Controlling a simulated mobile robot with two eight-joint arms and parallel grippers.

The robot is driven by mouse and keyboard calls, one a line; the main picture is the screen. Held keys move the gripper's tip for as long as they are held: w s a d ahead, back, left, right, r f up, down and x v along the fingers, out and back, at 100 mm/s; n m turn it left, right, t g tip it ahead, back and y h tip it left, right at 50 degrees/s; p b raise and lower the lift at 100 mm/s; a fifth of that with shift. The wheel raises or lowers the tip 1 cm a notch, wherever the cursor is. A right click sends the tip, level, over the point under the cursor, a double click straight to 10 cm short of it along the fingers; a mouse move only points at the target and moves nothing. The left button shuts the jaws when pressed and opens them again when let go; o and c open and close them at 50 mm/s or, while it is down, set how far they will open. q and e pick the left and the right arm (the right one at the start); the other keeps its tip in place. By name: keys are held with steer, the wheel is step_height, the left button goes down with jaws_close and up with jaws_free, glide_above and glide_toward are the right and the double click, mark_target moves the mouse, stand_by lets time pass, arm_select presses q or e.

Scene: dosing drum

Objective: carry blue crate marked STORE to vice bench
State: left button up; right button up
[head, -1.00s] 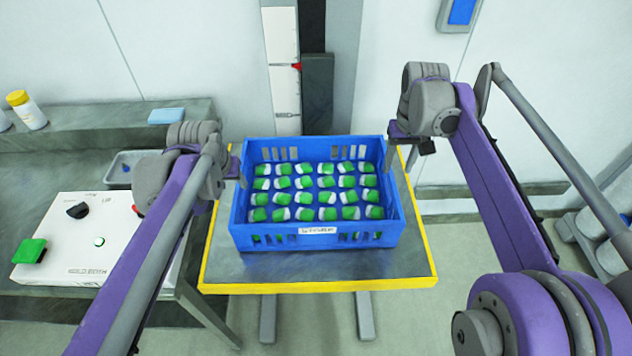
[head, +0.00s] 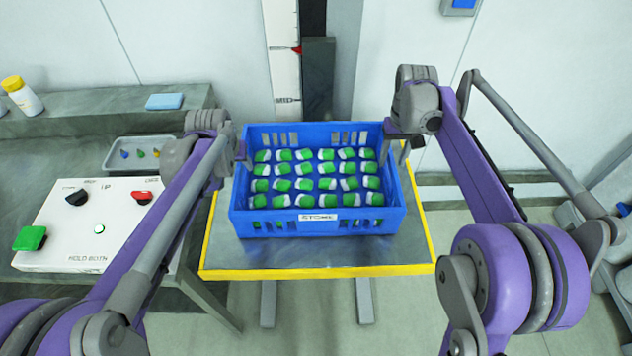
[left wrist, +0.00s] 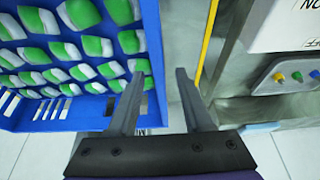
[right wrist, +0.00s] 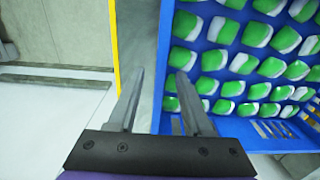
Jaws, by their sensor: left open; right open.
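The blue crate (head: 318,228), with a white label reading roughly STORE, stands upright on a yellow-edged table (head: 320,258). It holds rows of green-and-white packs (head: 317,184). My left gripper (head: 241,163) is open at the crate's left side wall; in the left wrist view its fingers (left wrist: 160,88) lie on either side of that wall. My right gripper (head: 396,158) is open at the right side wall; in the right wrist view its fingers (right wrist: 160,88) also lie on either side of it. How deep the fingers reach is unclear. I cannot identify a vice bench.
A grey bench (head: 60,165) on the left carries a white control box (head: 95,225) with a green button, a small tray (head: 138,150) and a yellow-capped bottle (head: 22,96). A wall column (head: 283,50) stands behind the crate. Floor shows in front of the table.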

mark_target(244, 175)
arm_select(q)
steer(key=x, duration=0.5)
arm_select(e)
step_height(244, 175, down, 5)
steer(key=shift+r, duration=0.1)
arm_select(q)
steer(key=shift+s, duration=0.1)
steer(key=shift+r, duration=0.1)
jaws_close()
arm_select(e)
jaws_close()
stand_by(0.6)
